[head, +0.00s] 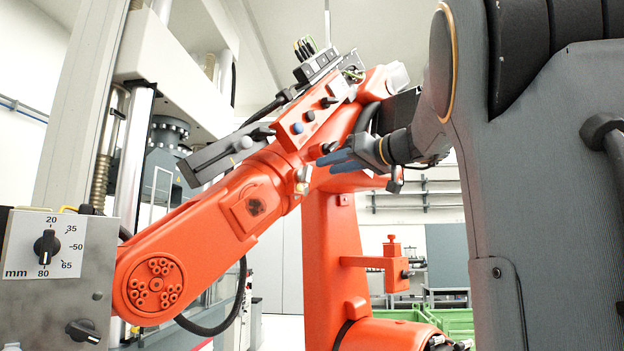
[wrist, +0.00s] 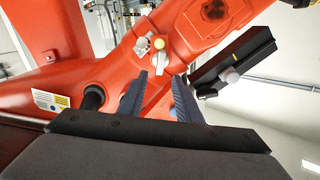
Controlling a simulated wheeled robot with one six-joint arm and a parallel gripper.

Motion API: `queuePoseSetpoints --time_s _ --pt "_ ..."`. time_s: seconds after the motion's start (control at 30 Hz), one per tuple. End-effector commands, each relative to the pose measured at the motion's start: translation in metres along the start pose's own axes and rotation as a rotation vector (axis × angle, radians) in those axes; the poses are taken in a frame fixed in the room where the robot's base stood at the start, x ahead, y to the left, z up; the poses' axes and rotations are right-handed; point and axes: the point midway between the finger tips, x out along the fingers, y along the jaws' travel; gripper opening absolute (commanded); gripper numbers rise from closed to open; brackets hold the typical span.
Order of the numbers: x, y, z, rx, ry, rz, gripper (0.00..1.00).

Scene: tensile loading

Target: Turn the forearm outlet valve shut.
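A small valve with a pale lever and a yellow cap (wrist: 159,46) sits on the orange robot's forearm in the wrist view, just beyond my fingertips. A matching pale fitting shows on the forearm (head: 302,180) in the head view; I take it to be the outlet valve. My gripper (head: 326,163) has blue-grey fingers pointing left towards it, a short way to its right. In the wrist view my gripper (wrist: 163,76) is open and empty, with a clear gap between its fingers. The fingers look apart from the valve. The lever's exact turn is hard to read.
A dark long box (wrist: 238,61) with a grey knob is fixed along the forearm. A black knob (wrist: 93,97) stands out at left in the wrist view. A panel with a dial marked in mm (head: 46,247) is at far left. Green crates (head: 452,321) stand low behind.

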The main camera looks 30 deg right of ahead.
Motion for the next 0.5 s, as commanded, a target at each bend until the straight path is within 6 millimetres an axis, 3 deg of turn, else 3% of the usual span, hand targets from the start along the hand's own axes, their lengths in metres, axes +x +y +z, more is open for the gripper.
queuePoseSetpoints --time_s 0.5 --pt "0.067 -0.001 -0.002 0.000 0.001 -0.001 0.31"
